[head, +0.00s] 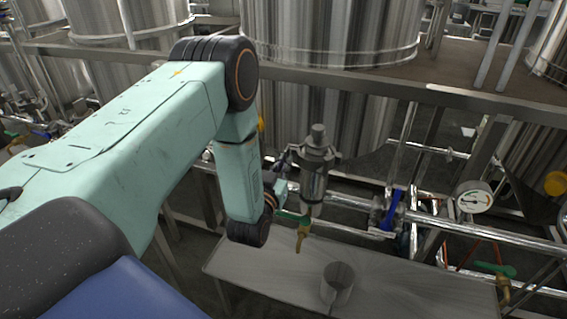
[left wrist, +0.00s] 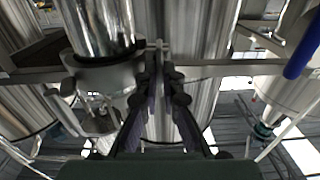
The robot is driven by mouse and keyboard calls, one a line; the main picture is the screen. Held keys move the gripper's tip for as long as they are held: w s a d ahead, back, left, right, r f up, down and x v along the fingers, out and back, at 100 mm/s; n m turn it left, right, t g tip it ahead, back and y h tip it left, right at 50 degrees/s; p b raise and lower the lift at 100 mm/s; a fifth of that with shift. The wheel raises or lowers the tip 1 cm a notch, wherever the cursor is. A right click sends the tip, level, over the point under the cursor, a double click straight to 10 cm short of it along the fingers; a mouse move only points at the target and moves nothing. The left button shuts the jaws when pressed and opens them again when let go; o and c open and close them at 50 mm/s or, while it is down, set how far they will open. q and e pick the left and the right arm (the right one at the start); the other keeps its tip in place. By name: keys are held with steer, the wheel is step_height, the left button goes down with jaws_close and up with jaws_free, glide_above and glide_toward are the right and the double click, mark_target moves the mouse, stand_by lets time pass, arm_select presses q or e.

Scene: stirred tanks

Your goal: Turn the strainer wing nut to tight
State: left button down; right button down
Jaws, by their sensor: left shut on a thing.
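The strainer (head: 314,180) is an upright metal cylinder with a knobbed cap, just right of my left arm's wrist in the head view. In the left wrist view its shiny body (left wrist: 100,25) and collar (left wrist: 98,76) are at the upper left. My left gripper (head: 284,160) reaches the strainer's left side. In the left wrist view the dark fingers of my left gripper (left wrist: 160,75) close on the small metal wing nut (left wrist: 157,46) beside the collar. The fingers hide most of the nut, so its angle cannot be told. My right gripper is not in view.
A metal bench (head: 400,291) with an open cup (head: 338,284) stands below the strainer. A brass tap with a green handle (head: 291,216) hangs under it. A blue valve handle (head: 391,211), pipes and a gauge (head: 474,197) are to the right. Large tanks (head: 330,30) stand behind.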

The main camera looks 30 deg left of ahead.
arm_select(q)
steer(key=shift+s+f, duration=0.1)
steer(key=shift+f, duration=0.1)
steer(key=c, duration=1.6)
jaws_free()
steer(key=shift+o, duration=0.5)
steer(key=shift+r, duration=0.1)
steer(key=v, duration=0.7)
steer(key=shift+s, duration=0.15)
